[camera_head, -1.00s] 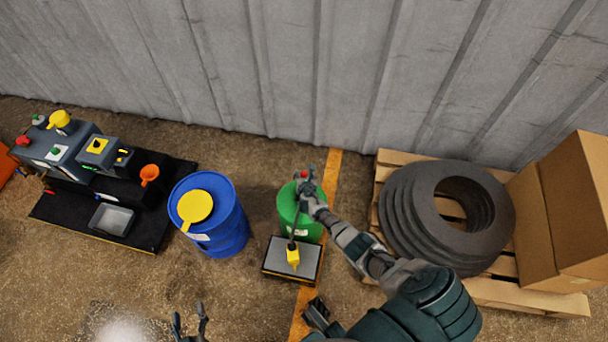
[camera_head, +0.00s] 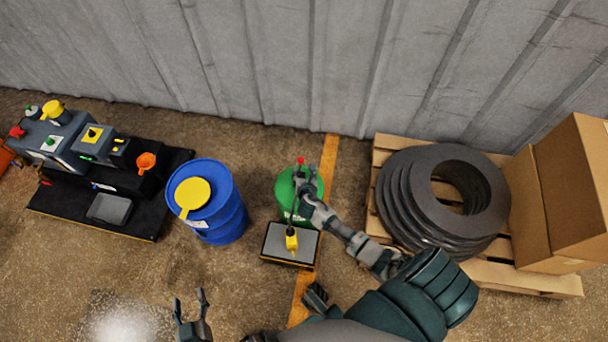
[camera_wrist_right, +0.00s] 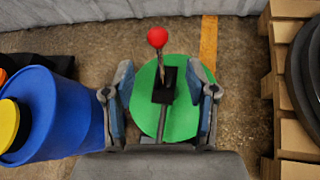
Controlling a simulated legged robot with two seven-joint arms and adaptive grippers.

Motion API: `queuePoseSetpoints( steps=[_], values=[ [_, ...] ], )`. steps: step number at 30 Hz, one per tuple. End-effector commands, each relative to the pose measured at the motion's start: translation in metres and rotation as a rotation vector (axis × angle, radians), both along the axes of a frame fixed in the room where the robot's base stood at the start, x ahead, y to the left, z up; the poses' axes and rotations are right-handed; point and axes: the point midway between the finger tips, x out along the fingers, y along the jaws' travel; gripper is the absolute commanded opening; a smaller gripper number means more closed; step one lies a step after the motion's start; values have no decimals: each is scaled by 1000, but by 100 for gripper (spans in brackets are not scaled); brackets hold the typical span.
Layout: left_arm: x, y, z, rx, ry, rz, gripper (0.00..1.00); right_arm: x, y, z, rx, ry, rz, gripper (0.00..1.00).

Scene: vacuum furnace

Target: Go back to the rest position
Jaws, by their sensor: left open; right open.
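My right gripper (camera_head: 305,176) is open above the green drum (camera_head: 284,190) in the head view. In the right wrist view its two fingers (camera_wrist_right: 162,92) stand apart on either side of a black lever base (camera_wrist_right: 165,84) with a red knob (camera_wrist_right: 157,38), over the green drum top (camera_wrist_right: 148,122). I cannot tell whether the fingers touch anything. My left gripper (camera_head: 190,302) is open and empty, over bare floor at the bottom of the head view.
A blue drum (camera_head: 228,222) with a yellow lid piece (camera_head: 192,193) stands left of the green drum. A small platform with a yellow part (camera_head: 291,240) is in front. Discs (camera_head: 400,205) lie on a pallet (camera_head: 525,281) beside cardboard boxes (camera_head: 570,190). A machine bench (camera_head: 140,222) stands left.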

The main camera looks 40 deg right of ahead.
Motion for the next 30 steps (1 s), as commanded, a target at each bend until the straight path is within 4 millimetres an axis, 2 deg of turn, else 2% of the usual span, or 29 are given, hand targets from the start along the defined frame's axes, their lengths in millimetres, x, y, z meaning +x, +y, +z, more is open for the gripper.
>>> queuePoseSetpoints(
  steps=[6,23,26,29,30],
  values=[
    [0,0,0,0,0,0,57,-8,5,5,-1,1,1,57],
    [0,0,0,0,0,0,57,-10,9,5,26,-11,-5,57],
    [0,0,0,0,0,0,57,-23,30,4,182,-72,-41,57],
    [0,0,0,0,0,0,57,-50,73,11,517,-190,-130,57],
    [0,0,0,0,0,0,57,-64,94,18,692,-240,-183,57]
  ],
)
